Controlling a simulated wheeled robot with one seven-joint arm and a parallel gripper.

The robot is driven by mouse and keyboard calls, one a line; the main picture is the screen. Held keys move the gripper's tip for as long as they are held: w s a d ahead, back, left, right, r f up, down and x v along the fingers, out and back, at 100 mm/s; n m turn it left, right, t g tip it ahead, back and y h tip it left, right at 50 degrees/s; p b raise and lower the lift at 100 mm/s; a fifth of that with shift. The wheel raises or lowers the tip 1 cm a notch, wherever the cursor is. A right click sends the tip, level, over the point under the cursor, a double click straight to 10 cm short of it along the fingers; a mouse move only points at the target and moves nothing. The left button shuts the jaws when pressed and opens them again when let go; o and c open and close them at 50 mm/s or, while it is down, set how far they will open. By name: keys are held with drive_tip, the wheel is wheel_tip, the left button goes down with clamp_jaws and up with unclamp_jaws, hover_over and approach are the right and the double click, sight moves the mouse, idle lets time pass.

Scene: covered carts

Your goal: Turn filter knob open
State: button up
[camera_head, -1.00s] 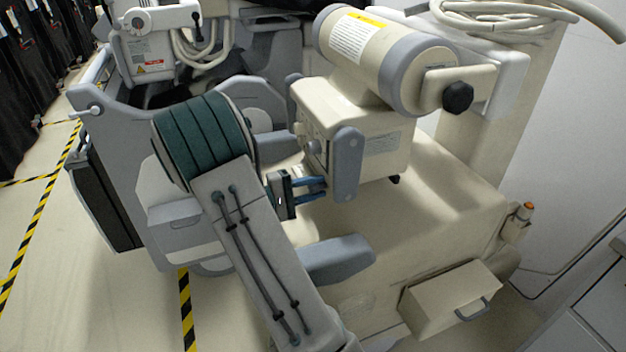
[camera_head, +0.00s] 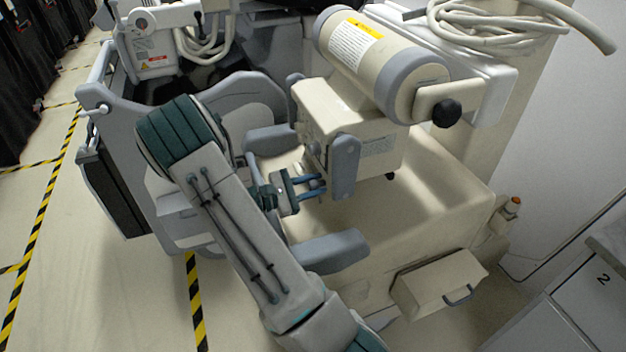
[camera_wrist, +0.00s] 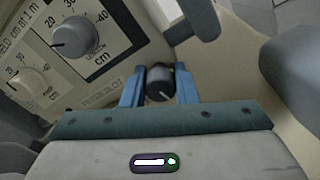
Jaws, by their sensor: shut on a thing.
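The filter knob (camera_wrist: 160,82) is a small dark knob with a pale mark, at the lower edge of the control panel in the wrist view. My gripper (camera_wrist: 159,90) is shut on it, with one blue finger on each side. In the head view my gripper (camera_head: 316,187) reaches the front of the beige box (camera_head: 345,112) beneath the cylinder. The knob itself is hidden there. The panel lettering beside the knob appears to read "FILTER SLOT".
Two other dials, a dark one (camera_wrist: 75,37) and a cream one (camera_wrist: 28,87), sit on the panel left of my fingers. A grey bracket (camera_head: 345,167) stands close right of my gripper. Grey armrests (camera_head: 322,252) lie below. A beige cylinder (camera_head: 372,55) is above.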

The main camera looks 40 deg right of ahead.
drive_tip(key=shift+n, duration=0.4)
drive_tip(key=o, duration=1)
drive_tip(key=shift+a, duration=0.1)
drive_tip(key=v, duration=1.3)
drive_tip(key=shift+w+a+b, duration=0.1)
drive_tip(key=shift+a+b, duration=0.25)
